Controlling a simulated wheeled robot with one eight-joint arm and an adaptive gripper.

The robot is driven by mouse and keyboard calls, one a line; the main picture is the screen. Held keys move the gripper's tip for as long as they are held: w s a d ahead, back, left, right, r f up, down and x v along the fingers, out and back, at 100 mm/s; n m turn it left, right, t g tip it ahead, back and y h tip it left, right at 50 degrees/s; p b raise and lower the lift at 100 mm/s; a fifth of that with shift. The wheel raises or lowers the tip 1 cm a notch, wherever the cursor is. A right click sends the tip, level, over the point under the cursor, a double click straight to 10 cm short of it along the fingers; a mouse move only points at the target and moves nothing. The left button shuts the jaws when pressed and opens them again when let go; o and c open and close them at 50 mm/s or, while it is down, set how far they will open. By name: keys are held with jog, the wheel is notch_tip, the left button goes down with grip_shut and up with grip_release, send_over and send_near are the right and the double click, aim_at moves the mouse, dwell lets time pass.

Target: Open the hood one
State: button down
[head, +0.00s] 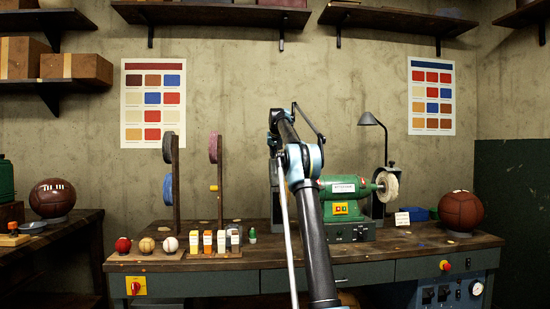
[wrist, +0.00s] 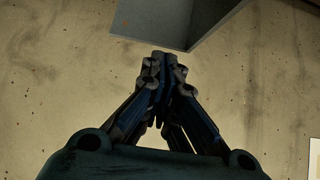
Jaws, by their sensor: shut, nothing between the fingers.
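A green polishing machine (head: 341,190) stands on the workbench, with a pale buffing wheel (head: 388,187) on its right side. A dark grey upright piece (head: 377,206), perhaps a hood, stands by that wheel. Another grey piece at the machine's left end (head: 273,173) is mostly behind my arm; I cannot tell which is hood one. In the wrist view my gripper (wrist: 160,60) is shut and empty. A grey flat-sided part (wrist: 180,22) lies just beyond the fingertips; I cannot tell whether they touch it. In the head view my fingers are hidden behind my arm.
A desk lamp (head: 371,119) rises behind the machine. A brown leather ball (head: 461,212) sits at the bench's right end. Small balls (head: 147,245) and several bottles (head: 221,241) stand front left. A rack with discs (head: 173,187) stands behind them.

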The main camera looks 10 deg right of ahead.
jog(key=shift+s+a, duration=0.1)
jog(key=v, duration=1.2)
jog(key=s+f+g, duration=0.1)
jog(key=s+f, duration=0.2)
jog(key=s, duration=0.6)
jog(key=s+f+g, duration=0.1)
jog(key=s+f, duration=0.3)
jog(key=s, duration=0.5)
jog(key=s+d+f+g, duration=0.1)
jog(key=s+f+g, duration=0.1)
jog(key=s+f, duration=2.1)
jog(key=s+f+g, duration=0.3)
jog(key=s+f, duration=2.1)
jog(key=s, duration=0.6)
jog(key=shift+s+d+f, duration=0.25)
jog(key=shift+s+d, duration=0.1)
jog(key=shift+d, duration=0.05)
